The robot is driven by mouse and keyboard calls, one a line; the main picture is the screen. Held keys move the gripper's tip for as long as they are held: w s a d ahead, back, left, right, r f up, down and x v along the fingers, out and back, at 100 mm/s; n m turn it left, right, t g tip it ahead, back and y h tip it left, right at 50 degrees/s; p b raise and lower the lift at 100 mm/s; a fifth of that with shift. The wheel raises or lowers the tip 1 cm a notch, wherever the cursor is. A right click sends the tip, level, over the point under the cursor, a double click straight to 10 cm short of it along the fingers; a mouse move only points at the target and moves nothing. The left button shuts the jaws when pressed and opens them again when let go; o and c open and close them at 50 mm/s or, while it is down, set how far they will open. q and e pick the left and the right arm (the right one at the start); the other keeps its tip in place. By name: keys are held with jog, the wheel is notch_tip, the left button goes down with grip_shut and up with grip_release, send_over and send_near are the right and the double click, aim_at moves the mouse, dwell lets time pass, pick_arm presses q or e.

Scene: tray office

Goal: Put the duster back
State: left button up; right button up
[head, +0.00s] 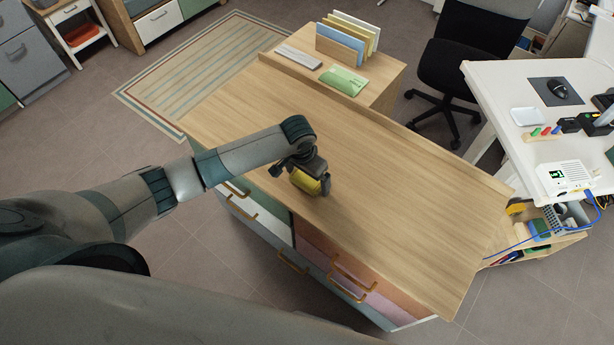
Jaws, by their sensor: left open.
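A small yellow block with a dark top, which looks like the duster (306,183), is at the front edge of the wooden cabinet top (370,180). My left gripper (312,184) is over it, pointing down, with its dark fingers around or right beside the block. The gripper is open. The wrist hides part of the block, so I cannot tell whether the fingers touch it. My right gripper is not in view.
A raised shelf at the back holds a file rack (347,38), a green case (343,80) and a grey keyboard-like bar (298,57). A white desk (505,95) and a black chair (470,60) stand at right. Most of the cabinet top is clear.

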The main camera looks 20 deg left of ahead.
aim_at(303, 183)
pick_arm(q)
notch_tip(303, 183, up, 12)
jog(key=s+b, duration=0.1)
jog(key=shift+s+a+b, duration=0.3)
jog(key=shift+s+b, duration=0.05)
jog(key=shift+b, duration=0.05)
dwell(0.6)
